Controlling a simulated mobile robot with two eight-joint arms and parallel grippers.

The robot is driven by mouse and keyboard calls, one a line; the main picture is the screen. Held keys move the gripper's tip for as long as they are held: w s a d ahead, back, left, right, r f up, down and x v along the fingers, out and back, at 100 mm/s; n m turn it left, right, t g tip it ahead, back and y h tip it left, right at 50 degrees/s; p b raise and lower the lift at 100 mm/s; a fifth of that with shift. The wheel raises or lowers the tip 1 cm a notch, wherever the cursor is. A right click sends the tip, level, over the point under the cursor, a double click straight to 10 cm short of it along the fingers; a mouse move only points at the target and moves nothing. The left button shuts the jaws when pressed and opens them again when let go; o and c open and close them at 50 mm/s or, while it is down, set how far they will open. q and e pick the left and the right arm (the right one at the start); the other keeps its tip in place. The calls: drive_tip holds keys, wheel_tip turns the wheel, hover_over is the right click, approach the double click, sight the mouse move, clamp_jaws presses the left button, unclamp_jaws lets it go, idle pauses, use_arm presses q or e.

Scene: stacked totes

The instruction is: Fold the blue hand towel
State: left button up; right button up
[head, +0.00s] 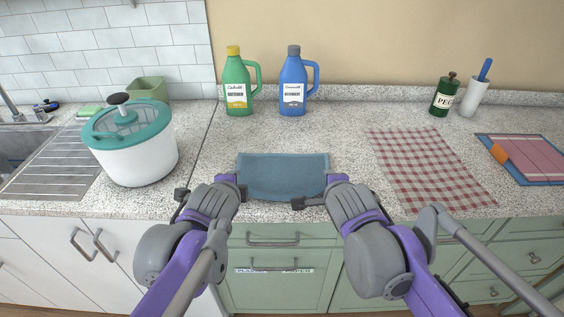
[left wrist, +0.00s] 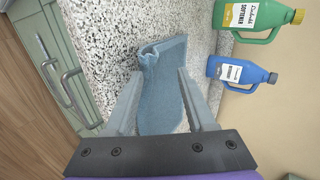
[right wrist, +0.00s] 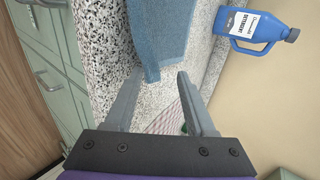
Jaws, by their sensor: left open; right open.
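The blue hand towel (head: 284,174) lies spread as a wide rectangle near the counter's front edge in the head view. My left gripper (head: 212,193) is at its front left corner and my right gripper (head: 322,193) at its front right corner. In the left wrist view the towel (left wrist: 163,95) runs between the open fingers, and its far end is rumpled and raised. In the right wrist view a towel corner (right wrist: 151,72) reaches between the open fingertips. The hands hide the towel's front corners in the head view.
Behind the towel stand a green softener bottle (head: 238,95) and a blue detergent bottle (head: 292,95). A white spinner with teal lid (head: 135,160) is left. A red checked cloth (head: 425,170) lies right, then a pink-and-blue board (head: 530,160). Counter behind the towel is free.

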use_arm(q)
drive_tip(key=s+r, duration=0.6)
drive_tip(key=r, duration=0.2)
drive_tip(key=shift+r, duration=0.15)
use_arm(e)
drive_tip(key=s+r, duration=0.6)
drive_tip(key=r, duration=0.2)
drive_tip(key=shift+r, duration=0.15)
use_arm(q)
drive_tip(key=shift+w, duration=0.1)
use_arm(e)
drive_tip(key=shift+w, duration=0.1)
